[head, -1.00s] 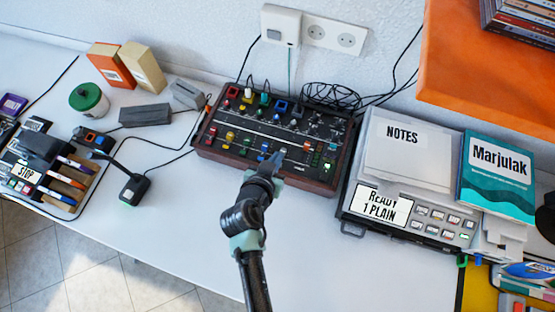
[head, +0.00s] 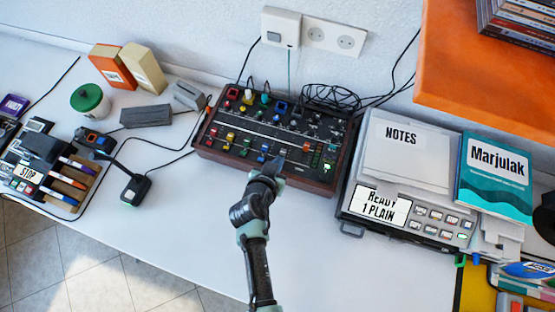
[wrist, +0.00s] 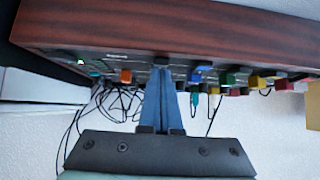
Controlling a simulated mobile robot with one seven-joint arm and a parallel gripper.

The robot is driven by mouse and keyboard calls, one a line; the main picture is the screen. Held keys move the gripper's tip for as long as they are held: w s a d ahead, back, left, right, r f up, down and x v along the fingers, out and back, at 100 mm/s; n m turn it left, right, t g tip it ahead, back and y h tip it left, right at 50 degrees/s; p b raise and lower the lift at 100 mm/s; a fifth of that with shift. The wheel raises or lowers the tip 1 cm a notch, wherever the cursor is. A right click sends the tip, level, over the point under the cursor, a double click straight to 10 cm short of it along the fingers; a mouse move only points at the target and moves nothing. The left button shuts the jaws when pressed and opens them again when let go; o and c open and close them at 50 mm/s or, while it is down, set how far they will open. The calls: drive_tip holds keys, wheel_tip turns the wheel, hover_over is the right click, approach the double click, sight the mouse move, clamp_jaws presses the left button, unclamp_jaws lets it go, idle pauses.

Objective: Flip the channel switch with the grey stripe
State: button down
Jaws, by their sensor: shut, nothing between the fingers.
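The dark mixer console (head: 275,140) with wooden sides stands on the table against the wall. Coloured switches line its front part: a blue one (head: 262,157) left of my gripper and an orange one (head: 307,146) to its right. My gripper (head: 281,156) is shut and empty, its tips at the console's front row between these two. In the wrist view the closed blue fingers (wrist: 160,72) reach the panel between the orange switch (wrist: 126,76) and the blue switch (wrist: 201,76). The grey-striped switch cannot be made out clearly; the fingertips cover that spot. Contact cannot be told.
A grey device (head: 350,228) with a "READY 1 PLAIN" display stands right of the console. An orange shelf (head: 450,75) overhangs at upper right. A black microphone (head: 134,188) and cables lie to the left. The table in front of the console is clear.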

idle(0.3)
drive_tip(key=shift+w+d+r, duration=0.25)
drive_tip(key=shift+w+r, duration=0.05)
drive_tip(key=shift+w, duration=0.4)
drive_tip(key=shift+r, duration=0.1)
drive_tip(key=shift+r, duration=0.25)
drive_tip(key=r+p, duration=0.2)
drive_tip(key=r, duration=0.1)
drive_tip(key=r+p, duration=0.1)
drive_tip(key=shift+w+d+r, duration=0.1)
drive_tip(key=shift+w+r, duration=0.1)
drive_tip(key=shift+w, duration=0.15)
drive_tip(key=r+v, duration=0.1)
drive_tip(key=v, duration=0.8)
drive_tip(key=shift+w+b, duration=0.3)
drive_tip(key=shift+b, duration=0.05)
